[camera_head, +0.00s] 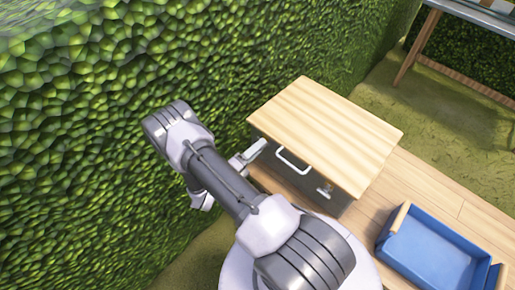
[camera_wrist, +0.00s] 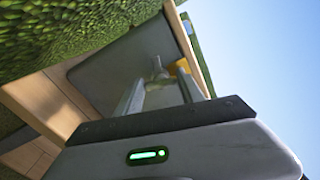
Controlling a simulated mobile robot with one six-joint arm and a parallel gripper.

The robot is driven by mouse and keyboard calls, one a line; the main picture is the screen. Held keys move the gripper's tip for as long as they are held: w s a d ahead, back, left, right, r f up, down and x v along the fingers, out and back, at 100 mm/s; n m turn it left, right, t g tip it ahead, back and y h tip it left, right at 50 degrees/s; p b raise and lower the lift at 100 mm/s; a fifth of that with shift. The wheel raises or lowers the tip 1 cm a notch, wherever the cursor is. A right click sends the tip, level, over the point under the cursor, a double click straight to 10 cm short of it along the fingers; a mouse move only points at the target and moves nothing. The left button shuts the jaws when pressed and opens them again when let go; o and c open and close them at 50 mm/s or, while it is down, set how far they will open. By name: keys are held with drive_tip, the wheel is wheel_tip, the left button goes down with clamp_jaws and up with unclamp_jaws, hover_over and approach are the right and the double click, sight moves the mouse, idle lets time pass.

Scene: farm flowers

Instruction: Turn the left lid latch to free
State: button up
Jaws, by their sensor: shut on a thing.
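A grey box (camera_head: 318,195) with a pale wooden lid (camera_head: 325,130) stands beside the hedge. A white handle (camera_head: 293,161) is on its front, and the right latch (camera_head: 325,189) shows to the right of it. My gripper (camera_head: 252,153) is at the left end of the front, just below the lid edge. In the wrist view, my gripper (camera_wrist: 160,82) has its two fingers around the left lid latch (camera_wrist: 158,68), a small grey metal piece, and is shut on it. The latch is hidden by my gripper in the head view. How far it is turned cannot be told.
A blue crate (camera_head: 436,246) with wooden end pieces sits on the plank floor (camera_head: 400,195) at right. A tall leafy hedge (camera_head: 90,130) rises close along the left of my arm. A table (camera_head: 470,15) stands at the back right.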

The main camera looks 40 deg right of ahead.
drive_tip(key=shift+f+n, duration=0.1)
drive_tip(key=shift+n, duration=1.5)
drive_tip(key=o, duration=1.4)
drive_tip(key=shift+c, duration=0.2)
drive_tip(key=s+a+p, duration=0.1)
drive_tip(key=a+p, duration=0.2)
drive_tip(key=a, duration=1.4)
drive_tip(key=shift+s+a, duration=0.2)
drive_tip(key=shift+s, duration=0.05)
